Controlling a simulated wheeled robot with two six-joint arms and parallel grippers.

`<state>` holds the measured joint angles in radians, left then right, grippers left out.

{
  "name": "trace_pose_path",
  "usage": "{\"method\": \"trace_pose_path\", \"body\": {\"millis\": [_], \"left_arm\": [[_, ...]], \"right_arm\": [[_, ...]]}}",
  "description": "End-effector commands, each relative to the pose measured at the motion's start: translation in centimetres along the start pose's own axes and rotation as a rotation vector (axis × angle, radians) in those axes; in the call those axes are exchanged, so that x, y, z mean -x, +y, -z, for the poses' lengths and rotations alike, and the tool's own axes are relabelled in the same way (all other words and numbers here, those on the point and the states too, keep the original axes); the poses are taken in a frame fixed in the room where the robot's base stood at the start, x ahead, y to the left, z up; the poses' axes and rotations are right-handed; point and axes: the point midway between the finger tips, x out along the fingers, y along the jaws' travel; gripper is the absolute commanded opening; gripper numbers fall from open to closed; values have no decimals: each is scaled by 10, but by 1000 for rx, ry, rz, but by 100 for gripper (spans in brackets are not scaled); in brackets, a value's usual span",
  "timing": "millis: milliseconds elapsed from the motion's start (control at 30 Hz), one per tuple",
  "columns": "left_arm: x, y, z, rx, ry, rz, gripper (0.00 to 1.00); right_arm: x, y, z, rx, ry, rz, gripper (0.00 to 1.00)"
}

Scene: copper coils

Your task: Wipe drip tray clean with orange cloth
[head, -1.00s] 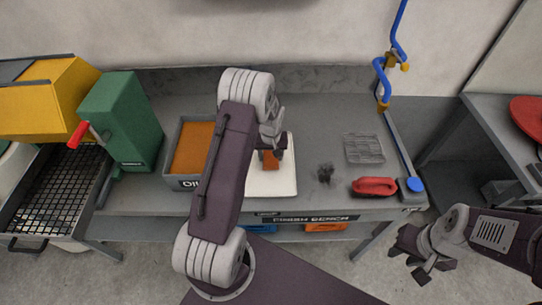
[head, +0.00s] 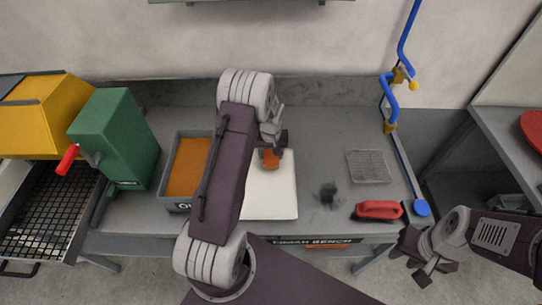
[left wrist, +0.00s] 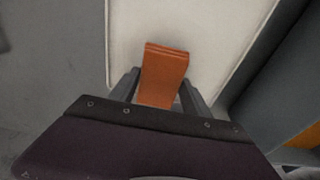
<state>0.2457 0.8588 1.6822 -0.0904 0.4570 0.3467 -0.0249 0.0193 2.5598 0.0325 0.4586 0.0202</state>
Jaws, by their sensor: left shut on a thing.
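My left gripper (head: 272,150) is shut on a small folded orange cloth (head: 271,159). In the left wrist view the cloth (left wrist: 163,75) stands out between the two grey fingers, over a flat white surface (left wrist: 200,25). In the head view this white tray-like sheet (head: 272,198) lies on the bench, and the cloth is over its far edge. I cannot tell whether the cloth touches it or whether it is the drip tray. My left arm hides part of its left side. My right gripper (head: 422,258) is open and empty, in front of the bench at right.
A grey bin (head: 171,206) with orange contents stands left of the sheet, beside a green machine (head: 118,140). A wire rack (head: 368,167), a dark smudge-like patch (head: 328,193), a red-handled tool (head: 378,210) and a blue bent pipe (head: 404,165) are to the right.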

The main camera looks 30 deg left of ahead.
Motion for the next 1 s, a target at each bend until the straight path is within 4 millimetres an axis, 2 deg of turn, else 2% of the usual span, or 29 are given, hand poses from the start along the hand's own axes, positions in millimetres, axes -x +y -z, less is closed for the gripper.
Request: {"method": "trace_pose_path", "body": {"millis": [33,600,1000], "left_arm": [[8,0,1,-1,-1,0,18],[58,1,10,-5,0,-1,18],[59,1,11,-6,-1,-1,18]], "right_arm": [[8,0,1,0,0,0,33],[47,-1,5,0,0,0,33],[48,-1,5,0,0,0,33]]}}
